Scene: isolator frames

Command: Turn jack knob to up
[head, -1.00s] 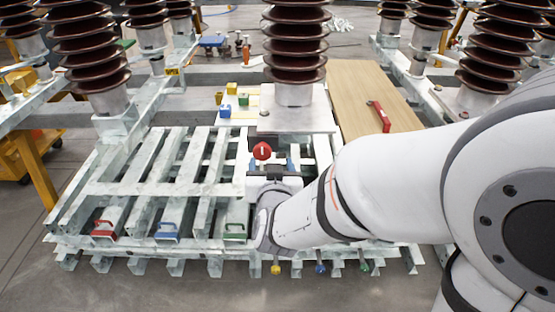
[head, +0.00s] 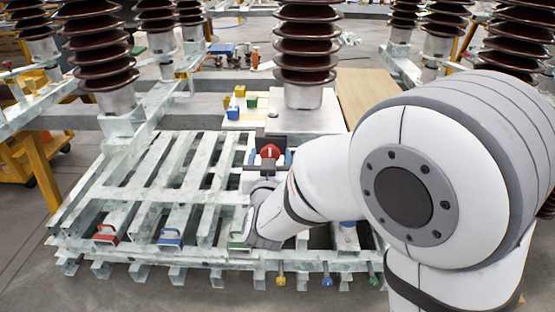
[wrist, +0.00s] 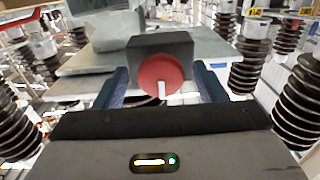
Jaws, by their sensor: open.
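The jack knob (head: 270,152) is a round red knob with a white mark, on the front of a dark box. In the wrist view the red knob (wrist: 157,72) is in the middle, and its white mark runs from near the centre towards the bottom of the picture. My gripper (wrist: 162,82) is open, with one blue finger on each side of the knob. I see no clear contact with it. In the head view my gripper (head: 269,160) is at the knob, and my wrist and arm hide part of the area below and to the right.
Red (head: 106,234), blue (head: 171,236) and green handles sit along the front of the pale slatted frame (head: 130,190). Brown ribbed insulators (head: 306,50) stand behind and to the sides. Yellow, blue and green blocks (head: 251,101) lie on a plate behind the knob.

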